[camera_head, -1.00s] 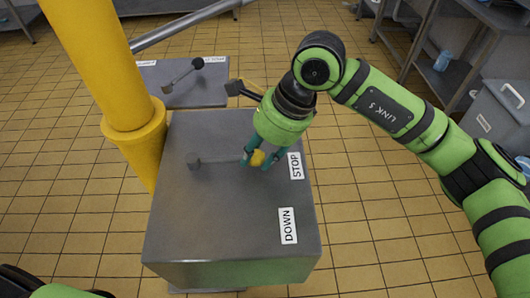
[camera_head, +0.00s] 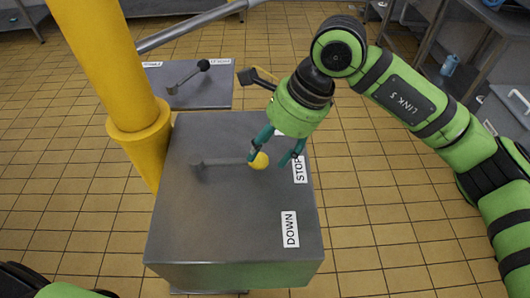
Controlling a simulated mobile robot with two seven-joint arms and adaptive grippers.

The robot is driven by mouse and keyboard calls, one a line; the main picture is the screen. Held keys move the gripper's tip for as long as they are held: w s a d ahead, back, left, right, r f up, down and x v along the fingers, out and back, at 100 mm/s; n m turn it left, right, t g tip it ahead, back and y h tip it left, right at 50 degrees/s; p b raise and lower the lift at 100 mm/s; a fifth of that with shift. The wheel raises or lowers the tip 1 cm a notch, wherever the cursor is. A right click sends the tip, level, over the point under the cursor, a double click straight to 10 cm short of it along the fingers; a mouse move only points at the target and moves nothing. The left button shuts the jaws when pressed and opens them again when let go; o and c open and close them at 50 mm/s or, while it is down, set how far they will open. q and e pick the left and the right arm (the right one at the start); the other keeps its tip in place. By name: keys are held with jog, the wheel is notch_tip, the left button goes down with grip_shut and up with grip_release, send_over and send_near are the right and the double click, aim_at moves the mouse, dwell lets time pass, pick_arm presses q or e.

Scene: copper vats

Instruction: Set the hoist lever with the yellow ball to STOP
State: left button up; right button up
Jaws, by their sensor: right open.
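The hoist lever (camera_head: 225,162) lies on top of a grey box (camera_head: 190,225), its yellow ball (camera_head: 260,161) pointing right, toward the STOP label (camera_head: 299,169). The DOWN label (camera_head: 290,229) is nearer to me, well off the lever's line. My right gripper (camera_head: 271,161) comes down from above with its teal fingers spread. The left finger is close by the ball, and I cannot tell whether it touches. The right finger is apart from the ball, near the STOP label. The box top behind the gripper is partly hidden. My left gripper is out of view.
A yellow post (camera_head: 135,120) stands at the box's left. Behind is a second grey box (camera_head: 215,98) with a black-ball lever (camera_head: 188,76). A metal bin (camera_head: 505,112) and steel tables stand at the right. Tiled floor right of the box is open.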

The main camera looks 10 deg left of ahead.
jog(key=v, duration=0.9)
jog(key=shift+d, duration=0.1)
